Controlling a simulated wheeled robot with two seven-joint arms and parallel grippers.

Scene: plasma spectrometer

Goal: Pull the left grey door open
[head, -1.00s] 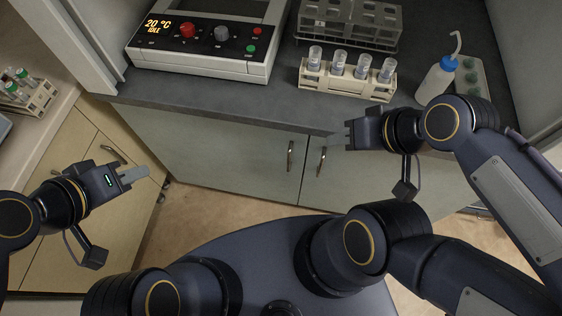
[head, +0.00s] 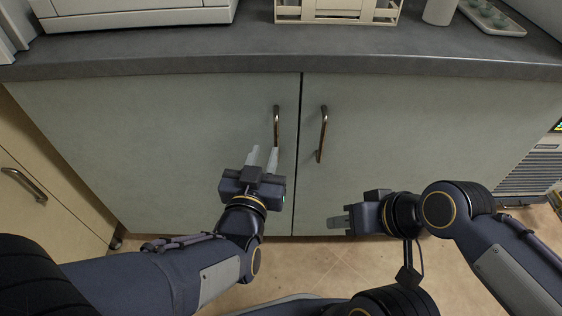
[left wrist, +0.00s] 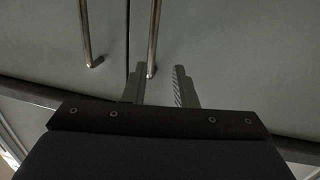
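The left grey door (head: 150,150) is shut, flush with the right grey door (head: 410,150) across a narrow seam. Its upright bar handle (head: 276,125) is close to the seam. My left gripper (head: 263,157) is open and empty, pointing up at the lower end of that handle, its right fingertip nearest the bar. In the left wrist view the picture seems turned over; the handle (left wrist: 153,40) is just ahead of the open fingers (left wrist: 160,85), nearer the left one. Contact cannot be made out. My right gripper (head: 340,222) is low before the right door; its finger gap is not visible.
The right door has its own handle (head: 322,133) close by. A dark worktop (head: 180,62) overhangs the doors, with a white device (head: 135,17) and a rack (head: 335,12) on it. A wooden drawer unit (head: 30,200) is on the left. Floor shows below.

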